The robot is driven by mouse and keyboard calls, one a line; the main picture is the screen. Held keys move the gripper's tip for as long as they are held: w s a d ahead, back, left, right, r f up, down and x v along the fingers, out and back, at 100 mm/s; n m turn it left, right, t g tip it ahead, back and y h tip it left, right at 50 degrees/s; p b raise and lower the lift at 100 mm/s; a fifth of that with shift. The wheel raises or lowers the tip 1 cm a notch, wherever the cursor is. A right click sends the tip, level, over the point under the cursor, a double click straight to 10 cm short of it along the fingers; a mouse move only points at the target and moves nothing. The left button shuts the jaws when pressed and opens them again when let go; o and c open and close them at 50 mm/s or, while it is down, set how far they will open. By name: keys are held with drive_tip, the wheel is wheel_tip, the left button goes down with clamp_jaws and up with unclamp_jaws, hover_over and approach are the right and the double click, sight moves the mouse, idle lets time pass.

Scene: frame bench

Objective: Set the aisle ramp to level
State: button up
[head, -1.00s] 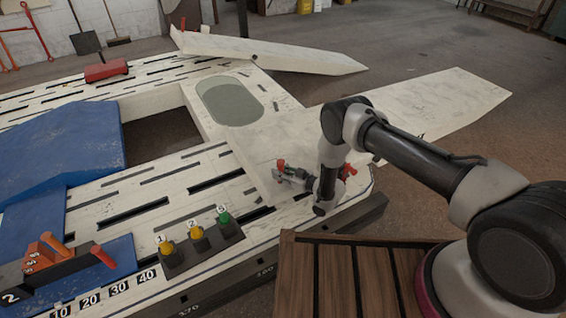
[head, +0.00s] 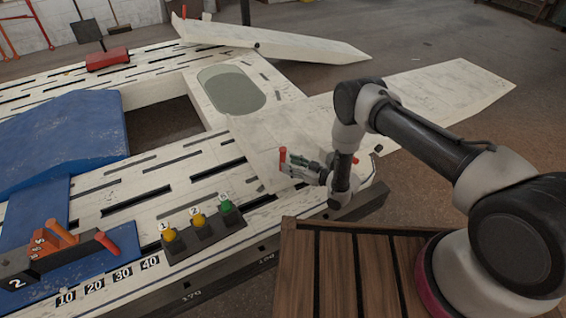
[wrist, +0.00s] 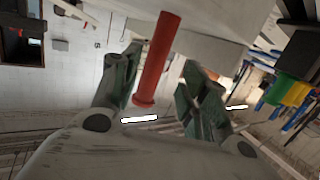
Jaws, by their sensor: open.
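A red handle (head: 283,155) stands at the near edge of the pale bench, by the inner end of the near white ramp (head: 445,88). The ramp reaches out to the right over the floor; I cannot tell its exact tilt or whether it is the aisle ramp. My gripper (head: 300,163) is at the handle, its fingers pointing left. In the wrist view the red handle (wrist: 158,58) lies between the open, green-padded fingers of my gripper (wrist: 165,75), with gaps beside it. The handle's base is hidden.
A second white ramp (head: 275,46) lies at the back. Numbered yellow and green knobs (head: 198,219) and an orange-handled lever block (head: 55,245) stand along the near edge. A blue sloped piece (head: 60,140) is at left. A slatted wooden platform (head: 330,265) is in front.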

sight(283, 156)
drive_tip(key=v, duration=0.6)
drive_tip(key=shift+s+d, duration=0.25)
drive_tip(key=shift+r, duration=0.1)
drive_tip(key=shift+m+t+y, duration=0.3)
drive_tip(key=shift+t+y, duration=0.1)
drive_tip(key=shift+y, duration=0.3)
drive_tip(key=x, duration=0.7)
drive_tip(key=w+x, duration=0.1)
drive_tip(key=x, duration=0.3)
drive_tip(key=shift+r, duration=0.35)
clamp_jaws()
